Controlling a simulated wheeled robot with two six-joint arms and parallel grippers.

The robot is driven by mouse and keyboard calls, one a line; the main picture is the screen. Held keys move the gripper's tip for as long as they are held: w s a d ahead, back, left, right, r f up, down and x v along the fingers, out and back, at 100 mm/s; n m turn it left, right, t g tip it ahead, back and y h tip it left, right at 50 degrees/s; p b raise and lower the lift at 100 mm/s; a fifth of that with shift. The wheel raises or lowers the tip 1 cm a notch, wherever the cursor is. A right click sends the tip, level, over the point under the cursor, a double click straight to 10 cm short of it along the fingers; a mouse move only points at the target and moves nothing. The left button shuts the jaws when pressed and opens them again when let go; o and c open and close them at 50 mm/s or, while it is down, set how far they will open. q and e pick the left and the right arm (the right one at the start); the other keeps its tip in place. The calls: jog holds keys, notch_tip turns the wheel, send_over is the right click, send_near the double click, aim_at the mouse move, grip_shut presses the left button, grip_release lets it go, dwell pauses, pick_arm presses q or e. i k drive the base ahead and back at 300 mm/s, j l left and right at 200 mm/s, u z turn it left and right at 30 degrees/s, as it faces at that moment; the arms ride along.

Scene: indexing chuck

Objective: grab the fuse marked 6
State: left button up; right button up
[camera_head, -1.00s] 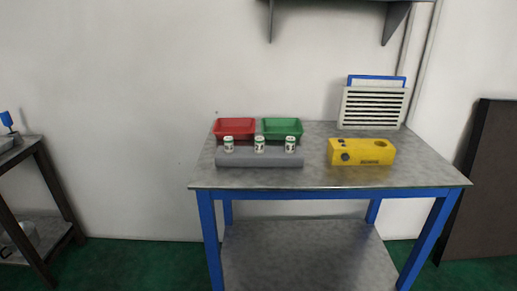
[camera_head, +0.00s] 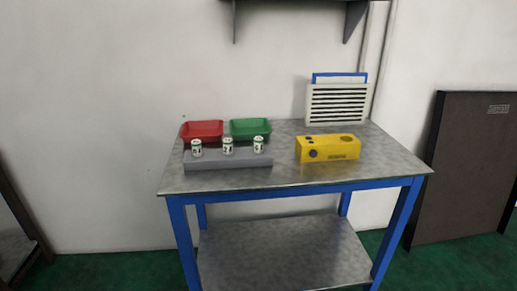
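Three white fuses with dark markings stand upright in a row in a grey holder (camera_head: 228,163) on the metal table: a left fuse (camera_head: 197,148), a middle fuse (camera_head: 228,146) and a right fuse (camera_head: 259,145). The markings are too small to read, so I cannot tell which one carries the 6. Neither of my grippers is in view.
A red bin (camera_head: 202,131) and a green bin (camera_head: 250,128) stand behind the holder. A yellow block (camera_head: 328,148) with holes and a vented panel (camera_head: 337,103) are to the right. The table (camera_head: 380,160) has blue legs. A dark board (camera_head: 462,165) leans at the right.

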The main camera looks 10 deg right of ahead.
aim_at(258, 140)
jog(key=l+z, duration=0.3)
jog(key=z, duration=0.2)
jog(key=l+z, duration=0.45)
jog(key=j, duration=0.1)
